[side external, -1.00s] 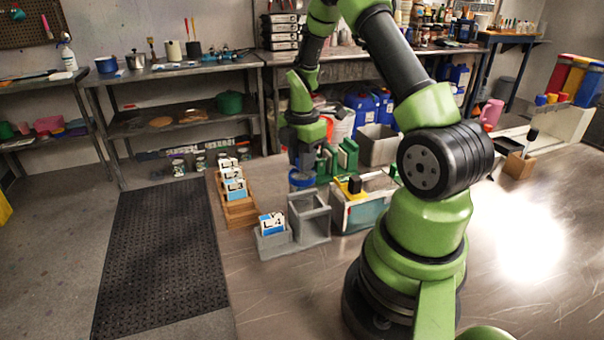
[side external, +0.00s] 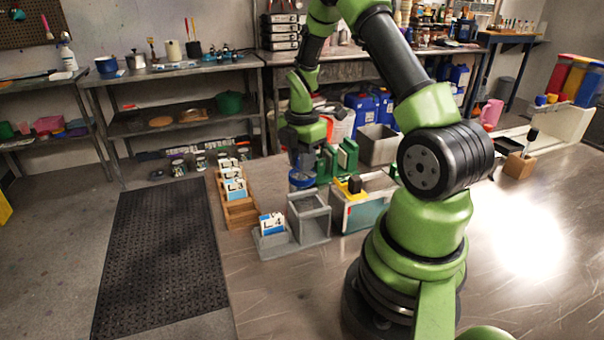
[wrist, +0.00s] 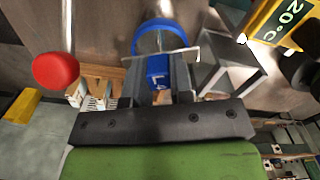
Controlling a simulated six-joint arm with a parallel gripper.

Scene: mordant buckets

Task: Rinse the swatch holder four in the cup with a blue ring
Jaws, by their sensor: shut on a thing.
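In the wrist view my gripper (wrist: 160,75) is shut on a blue swatch holder (wrist: 157,68) with a white mark; I cannot read its number for certain. The cup with a blue ring (wrist: 165,32) shows just beyond the fingertips. In the side view my gripper (side external: 302,165) is directly above this blue-ringed cup (side external: 302,181). The held holder is mostly hidden there, and I cannot tell how far it is inside the cup. A block marked L 4 (side external: 271,222) sits in a grey stand (side external: 272,243) at the front left.
An open grey box (side external: 310,222) stands in front of the cup. A wooden rack (side external: 240,212) with several white-and-blue cards is to the left. Green items (side external: 340,160) stand behind the cup.

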